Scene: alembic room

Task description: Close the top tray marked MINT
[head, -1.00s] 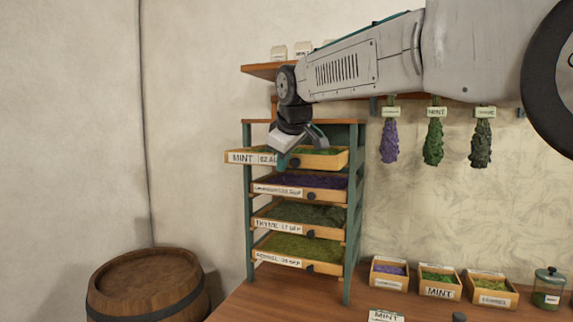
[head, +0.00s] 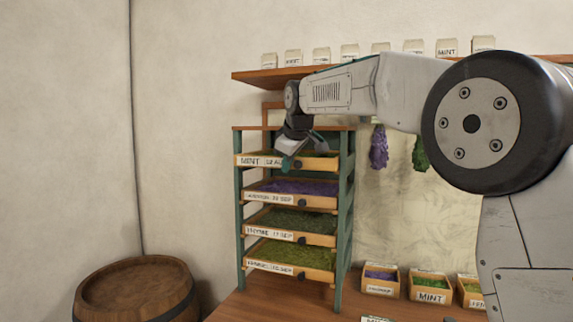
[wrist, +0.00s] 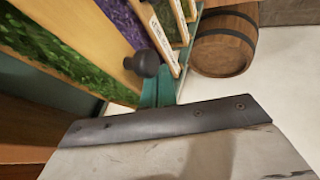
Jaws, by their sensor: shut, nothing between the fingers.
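The top tray marked MINT (head: 322,164) is a wooden tray of green herb in the top slot of the teal-framed rack (head: 343,200). Its front sits slightly further out than the tray fronts below. The wrist view shows its green filling and wooden front at left, with a dark round knob (wrist: 147,63). My gripper (head: 287,164) is shut and empty at the front of this tray, near its knob. Its teal fingertips also show in the wrist view (wrist: 157,92), just below the knob. I cannot tell whether they touch the tray. The gripper hides part of the tray front.
Below sit a purple-filled tray (head: 300,187) and two green-filled trays. A shelf with several white boxes (head: 270,77) runs above the rack. A barrel (head: 137,290) stands at left. Small herb boxes (head: 430,287) stand on the wooden counter at right. Dried bunches (head: 379,148) hang behind my arm.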

